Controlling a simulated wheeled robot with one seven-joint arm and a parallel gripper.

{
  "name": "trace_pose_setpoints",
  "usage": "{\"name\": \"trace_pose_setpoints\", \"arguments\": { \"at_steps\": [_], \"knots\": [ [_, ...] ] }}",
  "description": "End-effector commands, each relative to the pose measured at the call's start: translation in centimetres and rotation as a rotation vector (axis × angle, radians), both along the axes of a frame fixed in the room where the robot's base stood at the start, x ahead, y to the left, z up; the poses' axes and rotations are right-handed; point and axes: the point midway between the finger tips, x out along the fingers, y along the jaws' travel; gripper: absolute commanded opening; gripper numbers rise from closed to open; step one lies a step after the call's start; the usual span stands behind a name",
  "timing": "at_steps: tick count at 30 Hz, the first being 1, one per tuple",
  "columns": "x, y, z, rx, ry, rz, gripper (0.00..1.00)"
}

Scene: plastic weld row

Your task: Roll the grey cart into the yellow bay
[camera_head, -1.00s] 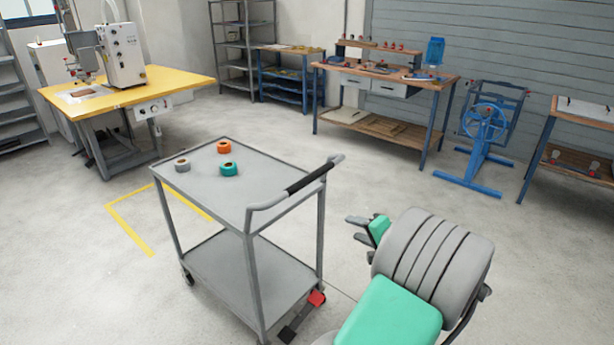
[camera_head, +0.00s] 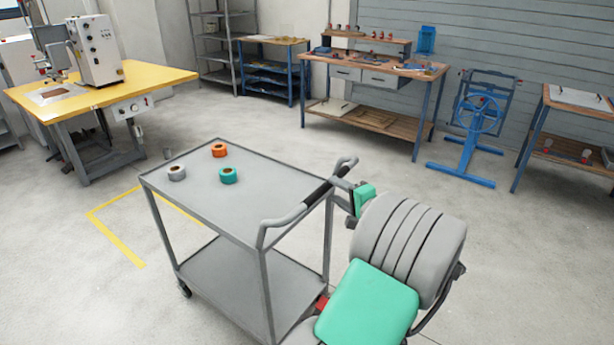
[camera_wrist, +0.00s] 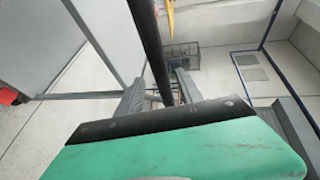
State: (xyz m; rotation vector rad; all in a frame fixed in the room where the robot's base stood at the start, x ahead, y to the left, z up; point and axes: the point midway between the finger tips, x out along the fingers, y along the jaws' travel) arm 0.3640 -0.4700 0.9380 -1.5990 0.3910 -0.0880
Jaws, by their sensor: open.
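The grey cart (camera_head: 230,200) stands on the floor in front of me, with two shelves and a raised push handle with a black grip (camera_head: 318,193) on its right side. The yellow bay (camera_head: 118,240) is a taped outline on the floor behind and left of the cart, partly hidden by it. My gripper (camera_head: 345,185) is at the far part of the handle. In the wrist view, my open gripper (camera_wrist: 160,94) has a finger on either side of the dark handle bar (camera_wrist: 148,42). I cannot tell whether they touch it.
Orange, teal and grey tape rolls (camera_head: 219,150) lie on the cart's top. A red pedal (camera_head: 322,303) shows low at its near right wheel. A yellow-topped machine table (camera_head: 150,78) stands left beyond the bay; a workbench (camera_head: 390,70) and blue stand (camera_head: 478,120) stand behind.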

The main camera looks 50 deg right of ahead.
Motion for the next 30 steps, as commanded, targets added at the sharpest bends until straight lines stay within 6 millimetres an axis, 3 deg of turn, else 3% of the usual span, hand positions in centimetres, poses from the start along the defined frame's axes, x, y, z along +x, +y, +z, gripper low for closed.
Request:
{"name": "trace_pose_setpoints", "arguments": {
  "at_steps": [5, 15, 25, 30],
  "knots": [
    [1.2, -0.2, -0.2, 0.001, 0.001, 0.006, 0.44],
    [7.0, -1.7, -1.3, 0.0, 0.001, 0.01, 0.44],
    [7.5, -2.2, -1.4, -0.001, 0.002, 0.004, 0.44],
    [7.5, -2.2, -1.4, 0.0, 0.001, 0.004, 0.3]
  ]
}}
